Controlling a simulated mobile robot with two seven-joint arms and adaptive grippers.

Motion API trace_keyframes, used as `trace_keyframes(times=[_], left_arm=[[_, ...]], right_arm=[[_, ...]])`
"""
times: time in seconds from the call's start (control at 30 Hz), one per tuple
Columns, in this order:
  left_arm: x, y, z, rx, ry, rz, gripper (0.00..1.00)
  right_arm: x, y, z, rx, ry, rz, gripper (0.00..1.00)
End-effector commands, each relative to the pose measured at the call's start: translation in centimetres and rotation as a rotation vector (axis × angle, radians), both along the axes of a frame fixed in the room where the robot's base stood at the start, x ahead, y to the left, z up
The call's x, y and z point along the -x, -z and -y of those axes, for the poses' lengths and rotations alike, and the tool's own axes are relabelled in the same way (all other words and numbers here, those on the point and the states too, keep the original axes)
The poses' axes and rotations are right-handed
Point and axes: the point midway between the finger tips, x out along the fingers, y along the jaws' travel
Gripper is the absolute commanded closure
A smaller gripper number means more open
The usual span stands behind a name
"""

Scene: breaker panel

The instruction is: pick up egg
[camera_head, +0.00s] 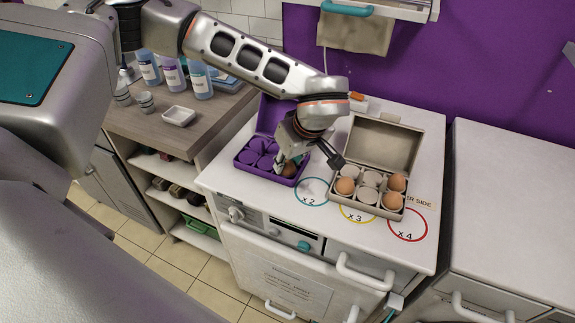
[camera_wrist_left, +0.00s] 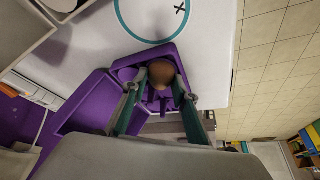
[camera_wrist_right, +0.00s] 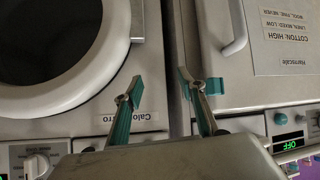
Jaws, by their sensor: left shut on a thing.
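A brown egg (camera_head: 289,169) sits in the right part of the open purple carton (camera_head: 245,157) on the white worktop. My left gripper (camera_head: 303,162) reaches down over this carton and is shut on the egg. In the left wrist view the egg (camera_wrist_left: 162,72) is between the two fingertips (camera_wrist_left: 162,90), low in the purple carton (camera_wrist_left: 85,110). An open beige carton (camera_head: 385,145) stands to the right with three brown eggs, one at its left (camera_head: 345,186) and two at its right (camera_head: 396,182). My right gripper (camera_wrist_right: 160,85) is open and empty.
Teal, yellow and red circles marked x2 (camera_head: 312,191), x3 (camera_head: 358,213) and x4 (camera_head: 408,225) lie along the worktop's front. A wooden counter at left holds bottles (camera_head: 172,74) and a small white dish (camera_head: 178,116). Appliance fronts face my right gripper.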

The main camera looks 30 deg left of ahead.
Motion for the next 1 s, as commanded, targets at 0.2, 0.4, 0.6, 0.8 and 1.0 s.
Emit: trace_keyframes(times=[0.2, 0.4, 0.6, 0.8, 1.0], left_arm=[[0.0, -0.7, 0.0, 0.001, -0.001, 0.001, 0.93], [-0.1, -3.3, 0.0, 0.001, 0.000, 0.005, 0.93], [-0.1, -7.9, 0.0, 0.001, -0.002, 0.007, 0.94], [-0.1, -13.4, 0.0, 0.000, -0.001, 0.007, 0.94], [-0.1, -17.5, 0.0, 0.000, -0.001, 0.004, 0.94]], right_arm=[[-0.1, -0.1, 0.0, -0.001, 0.000, 0.002, 0.60], [-0.1, -0.4, 0.0, -0.001, 0.000, 0.004, 0.60], [-0.2, -0.9, 0.0, 0.000, 0.000, 0.007, 0.60], [-0.4, -1.4, 0.0, 0.000, 0.000, 0.011, 0.60], [-0.4, -1.8, 0.0, -0.001, 0.000, 0.013, 0.60]])
